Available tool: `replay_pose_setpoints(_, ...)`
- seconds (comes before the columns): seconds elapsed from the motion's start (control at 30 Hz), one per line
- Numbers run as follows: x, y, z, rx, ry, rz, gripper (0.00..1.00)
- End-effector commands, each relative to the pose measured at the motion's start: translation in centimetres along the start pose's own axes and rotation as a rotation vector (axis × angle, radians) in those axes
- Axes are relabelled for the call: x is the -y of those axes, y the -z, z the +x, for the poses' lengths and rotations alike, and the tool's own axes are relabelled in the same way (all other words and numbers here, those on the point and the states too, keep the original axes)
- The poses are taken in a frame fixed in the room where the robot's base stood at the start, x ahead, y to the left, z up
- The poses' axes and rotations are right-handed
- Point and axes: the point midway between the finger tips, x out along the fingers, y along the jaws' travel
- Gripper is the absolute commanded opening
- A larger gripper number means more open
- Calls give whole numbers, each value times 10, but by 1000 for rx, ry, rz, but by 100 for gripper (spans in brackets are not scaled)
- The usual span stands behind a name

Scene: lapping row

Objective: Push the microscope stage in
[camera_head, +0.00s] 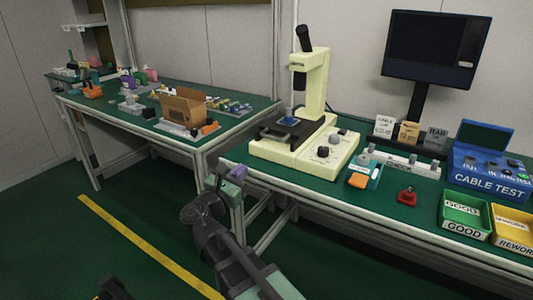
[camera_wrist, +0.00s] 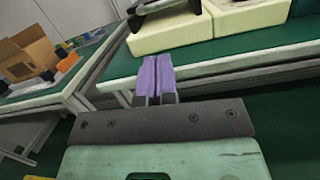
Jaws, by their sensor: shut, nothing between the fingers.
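The microscope (camera_head: 318,82) is cream with a black eyepiece and stands on the green bench. Its black stage (camera_head: 312,133) sits on the cream base (camera_head: 283,153) and carries a small blue piece (camera_head: 288,121). In the wrist view, the base (camera_wrist: 170,37) and part of the black stage (camera_wrist: 150,7) show at the top edge; the rest is cut off. My gripper (camera_head: 238,172) has purple fingertips and is near the front left corner of the bench, in front of the microscope and apart from it. In the wrist view, my gripper (camera_wrist: 151,62) is shut and empty.
Right of the microscope are an orange-topped item (camera_head: 358,180), a red piece (camera_head: 407,197), a green GOOD tray (camera_head: 463,231) and a blue CABLE TEST box (camera_head: 490,182). A monitor (camera_head: 437,48) stands behind. A second bench with a cardboard box (camera_head: 183,106) is at left.

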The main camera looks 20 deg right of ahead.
Motion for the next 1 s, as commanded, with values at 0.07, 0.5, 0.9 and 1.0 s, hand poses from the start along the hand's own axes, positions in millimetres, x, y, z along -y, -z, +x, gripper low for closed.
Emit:
replay_pose_setpoints(0.07,0,-2,0,5,3,-92,0)
replay_pose_setpoints(0.5,-1,-3,39,2,6,-122,0)
replay_pose_setpoints(0.9,-1,-3,123,1,5,-121,0)
replay_pose_setpoints(1.0,0,-2,134,1,4,-120,0)
